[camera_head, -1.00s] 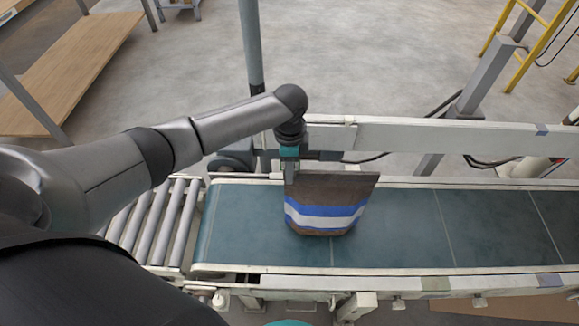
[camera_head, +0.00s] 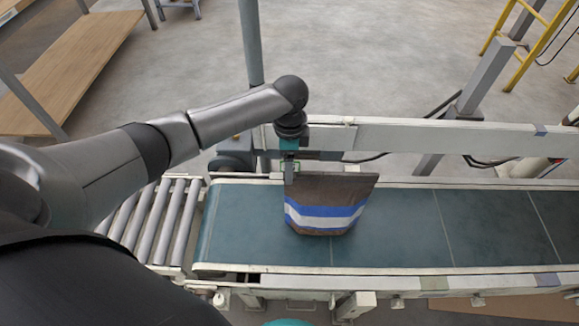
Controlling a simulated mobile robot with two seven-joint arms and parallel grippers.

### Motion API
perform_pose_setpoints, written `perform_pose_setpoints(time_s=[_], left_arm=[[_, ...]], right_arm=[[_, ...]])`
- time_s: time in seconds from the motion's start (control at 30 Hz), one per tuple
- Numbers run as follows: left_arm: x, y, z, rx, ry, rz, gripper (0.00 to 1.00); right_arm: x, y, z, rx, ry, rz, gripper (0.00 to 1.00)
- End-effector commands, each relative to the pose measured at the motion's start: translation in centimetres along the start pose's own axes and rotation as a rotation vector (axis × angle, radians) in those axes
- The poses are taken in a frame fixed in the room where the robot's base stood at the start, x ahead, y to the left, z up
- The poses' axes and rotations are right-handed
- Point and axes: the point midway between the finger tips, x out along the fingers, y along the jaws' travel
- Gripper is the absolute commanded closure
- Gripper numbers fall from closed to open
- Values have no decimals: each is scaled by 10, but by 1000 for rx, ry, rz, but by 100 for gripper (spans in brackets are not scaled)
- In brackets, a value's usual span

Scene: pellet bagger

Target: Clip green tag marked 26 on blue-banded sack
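The brown sack (camera_head: 327,187) with blue and white bands stands upright on the teal conveyor belt. My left gripper (camera_head: 290,178) points down at the sack's top left corner, overlapping it in the picture. A small green edge (camera_head: 297,168) shows beside the gripper's fingers, probably the green tag; no number is readable. I cannot tell whether the fingers are closed on it, or whether it touches the sack. My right gripper is not in view.
The conveyor belt (camera_head: 400,228) is clear to the right of the sack. A pale side rail (camera_head: 440,135) runs behind it. Metal rollers (camera_head: 150,220) adjoin the belt at the left. A grey post (camera_head: 251,50) stands behind my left gripper.

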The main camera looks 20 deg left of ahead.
Motion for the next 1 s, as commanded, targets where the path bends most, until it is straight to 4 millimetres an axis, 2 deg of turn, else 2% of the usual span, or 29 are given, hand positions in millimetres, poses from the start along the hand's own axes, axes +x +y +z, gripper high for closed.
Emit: perform_pose_setpoints(time_s=[0.03, 0.2, 0.4, 0.5, 0.7, 1.0], left_arm=[[-17, -1, 0, 1, 2, -4, 26], [-60, -1, 0, 1, 2, -3, 26], [-99, 0, 0, 0, 2, -1, 26], [-112, 0, 0, 1, 1, -1, 26], [-122, 0, 0, 0, 0, 1, 26], [-122, 0, 0, 0, 0, 1, 26]], right_arm=[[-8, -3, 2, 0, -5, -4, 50], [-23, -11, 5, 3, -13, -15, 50], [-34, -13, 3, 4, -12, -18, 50], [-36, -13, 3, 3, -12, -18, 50], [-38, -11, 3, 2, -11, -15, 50], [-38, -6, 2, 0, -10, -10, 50]])
